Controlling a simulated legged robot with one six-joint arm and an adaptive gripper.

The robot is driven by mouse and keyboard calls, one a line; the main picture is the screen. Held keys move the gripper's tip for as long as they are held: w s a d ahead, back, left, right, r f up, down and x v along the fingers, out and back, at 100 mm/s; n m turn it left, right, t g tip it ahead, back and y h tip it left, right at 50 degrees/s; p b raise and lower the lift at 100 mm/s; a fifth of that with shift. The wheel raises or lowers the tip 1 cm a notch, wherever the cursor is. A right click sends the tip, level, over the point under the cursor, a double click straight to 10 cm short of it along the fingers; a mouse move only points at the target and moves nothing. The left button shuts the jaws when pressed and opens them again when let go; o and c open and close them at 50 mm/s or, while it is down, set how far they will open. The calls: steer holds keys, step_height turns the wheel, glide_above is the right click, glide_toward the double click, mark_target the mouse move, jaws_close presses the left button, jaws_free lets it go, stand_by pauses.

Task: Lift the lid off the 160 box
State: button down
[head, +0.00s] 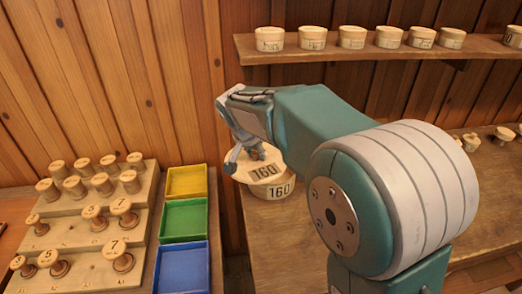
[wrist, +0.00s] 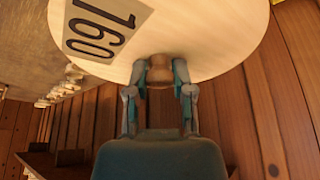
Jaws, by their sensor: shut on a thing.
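The round, pale wooden lid (head: 262,168) carries a 160 label on its top. It is tilted in the head view, above and a little to the left of the 160 box (head: 280,190). The lid covers part of the box, and I cannot tell whether they touch at any point. My gripper (head: 240,153) is at the lid's top. In the wrist view, my gripper (wrist: 160,80) is shut on the lid's small round knob (wrist: 160,66), one finger on each side. The lid's labelled face fills the top of that view. The box's inside is hidden.
The box stands on a wooden bench (head: 262,235). Yellow (head: 187,181), green (head: 184,219) and blue (head: 182,268) trays lie to the left, beside a stepped rack (head: 75,235) of numbered spools. A wall shelf (head: 350,55) with several round boxes runs above my arm.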

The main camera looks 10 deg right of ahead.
mark_target(254, 163)
steer(key=shift+s+a+r, duration=0.35)
steer(key=shift+s+a, duration=0.05)
steer(key=shift+s, duration=0.2)
steer(key=shift+r, duration=1.5)
steer(key=shift+f, duration=0.1)
